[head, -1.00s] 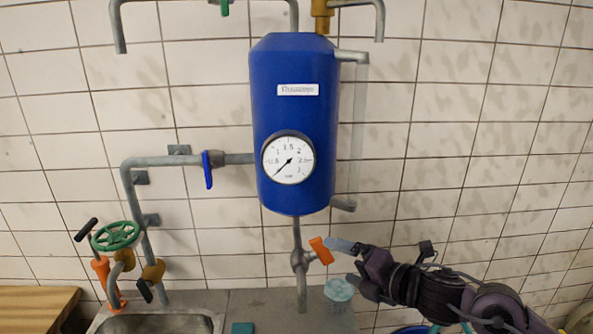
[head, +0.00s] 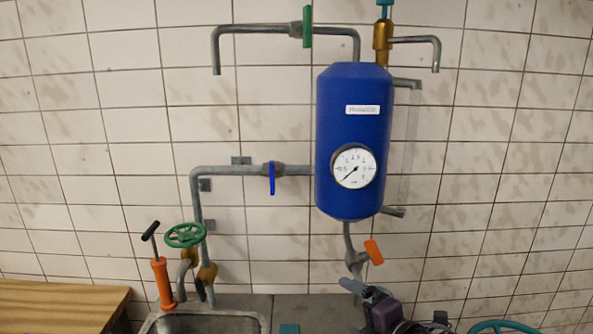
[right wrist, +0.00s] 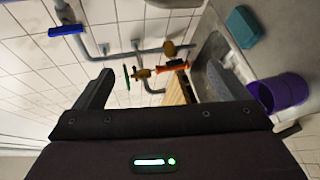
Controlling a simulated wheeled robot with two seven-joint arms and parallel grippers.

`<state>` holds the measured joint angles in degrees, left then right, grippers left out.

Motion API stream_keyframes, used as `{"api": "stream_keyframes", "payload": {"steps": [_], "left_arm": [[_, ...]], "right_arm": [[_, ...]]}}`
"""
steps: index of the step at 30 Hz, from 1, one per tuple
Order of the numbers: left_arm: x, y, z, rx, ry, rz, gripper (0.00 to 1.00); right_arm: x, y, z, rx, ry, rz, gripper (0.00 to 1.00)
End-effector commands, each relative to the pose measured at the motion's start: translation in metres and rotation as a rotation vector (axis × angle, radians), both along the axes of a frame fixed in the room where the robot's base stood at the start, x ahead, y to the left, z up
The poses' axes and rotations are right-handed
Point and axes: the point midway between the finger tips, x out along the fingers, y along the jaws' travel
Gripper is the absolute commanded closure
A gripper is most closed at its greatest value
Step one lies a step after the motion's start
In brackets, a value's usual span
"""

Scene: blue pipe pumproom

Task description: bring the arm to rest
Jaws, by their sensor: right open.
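My right gripper (head: 357,290) shows at the bottom of the head view, just below the orange valve handle (head: 374,252) in the picture. My right arm comes in from the bottom edge and is mostly out of frame. In the right wrist view the two fingers of the right gripper (right wrist: 160,88) stand wide apart with nothing between them. My left gripper is in neither view.
A blue tank (head: 352,120) with a round gauge (head: 354,166) and pipes hangs on the tiled wall. A sink (head: 208,323), an orange hand pump (head: 162,283) and a green wheel (head: 185,235) stand left. The right wrist view shows a purple bucket (right wrist: 278,92).

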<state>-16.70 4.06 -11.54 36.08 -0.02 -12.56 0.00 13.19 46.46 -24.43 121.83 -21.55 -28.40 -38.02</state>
Motion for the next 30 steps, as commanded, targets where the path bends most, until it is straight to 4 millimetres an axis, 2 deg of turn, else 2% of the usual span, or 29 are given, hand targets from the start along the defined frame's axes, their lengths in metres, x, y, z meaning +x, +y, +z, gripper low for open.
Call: {"api": "stream_keyframes", "payload": {"steps": [3, 8, 12, 18, 27, 28, 30], "left_arm": [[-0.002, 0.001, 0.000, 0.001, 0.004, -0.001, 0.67], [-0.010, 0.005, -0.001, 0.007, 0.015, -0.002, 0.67], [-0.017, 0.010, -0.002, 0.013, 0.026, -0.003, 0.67], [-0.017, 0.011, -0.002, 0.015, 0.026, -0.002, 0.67], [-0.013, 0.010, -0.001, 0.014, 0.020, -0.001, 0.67], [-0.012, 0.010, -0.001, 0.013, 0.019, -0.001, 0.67], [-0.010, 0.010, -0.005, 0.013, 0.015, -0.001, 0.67]], "right_arm": [[-0.013, 0.003, -0.015, 0.118, 0.105, -0.115, 0.05], [-0.038, -0.005, -0.042, 0.315, 0.303, -0.349, 0.05], [-0.077, -0.026, -0.077, 0.524, 0.545, -0.648, 0.05], [-0.140, -0.055, -0.119, 0.727, 0.827, -1.036, 0.05], [-0.227, -0.079, -0.153, 0.882, 1.106, -1.477, 0.05], [-0.235, -0.080, -0.155, 0.891, 1.129, -1.518, 0.05], [-0.230, -0.080, -0.178, 0.883, 1.134, -1.525, 0.05]]}}
